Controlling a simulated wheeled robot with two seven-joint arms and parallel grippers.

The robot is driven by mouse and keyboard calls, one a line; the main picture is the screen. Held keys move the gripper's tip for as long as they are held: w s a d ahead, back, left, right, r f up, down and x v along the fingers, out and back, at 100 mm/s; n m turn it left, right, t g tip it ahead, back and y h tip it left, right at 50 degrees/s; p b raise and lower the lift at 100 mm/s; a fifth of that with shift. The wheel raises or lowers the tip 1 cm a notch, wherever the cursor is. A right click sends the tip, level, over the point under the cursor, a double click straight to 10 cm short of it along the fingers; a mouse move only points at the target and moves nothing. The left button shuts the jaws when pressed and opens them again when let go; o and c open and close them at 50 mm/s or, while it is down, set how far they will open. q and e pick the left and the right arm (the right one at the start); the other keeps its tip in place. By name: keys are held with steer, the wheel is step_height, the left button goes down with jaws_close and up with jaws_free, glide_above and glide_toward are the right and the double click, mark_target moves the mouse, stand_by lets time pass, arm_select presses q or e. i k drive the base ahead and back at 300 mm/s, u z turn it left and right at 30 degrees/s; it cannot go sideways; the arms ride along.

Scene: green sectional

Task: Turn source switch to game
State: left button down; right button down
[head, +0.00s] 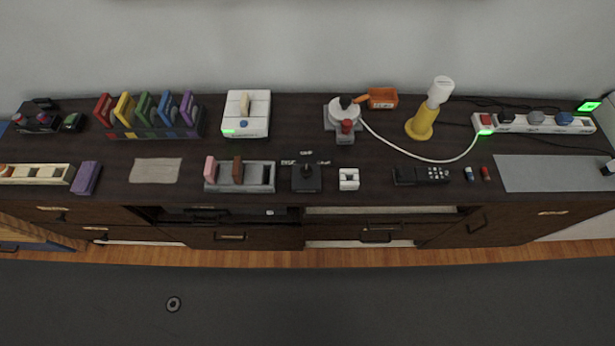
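A small black box (307,180) with a short upright dark lever sits near the front edge of the dark cabinet top, left of centre. Small white labels stand behind and to both sides of it; the left one seems to read DISC, the others are too small to read surely. It looks like the source switch. I cannot tell which label its lever points to. Neither of my grippers is in view.
The cabinet top (390,205) is crowded. A grey rack (260,187) stands close left of the black box, a small white block (349,179) close right. Behind are a white box (246,112) and a grey-white device (343,113) with a white cable. A remote (422,176) lies further right.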

mark_target(306, 170)
steer(key=u, duration=0.05)
steer(key=k, duration=1.1)
steer(key=z, duration=0.6)
steer(key=i, duration=1.4)
steer(key=u, duration=0.65)
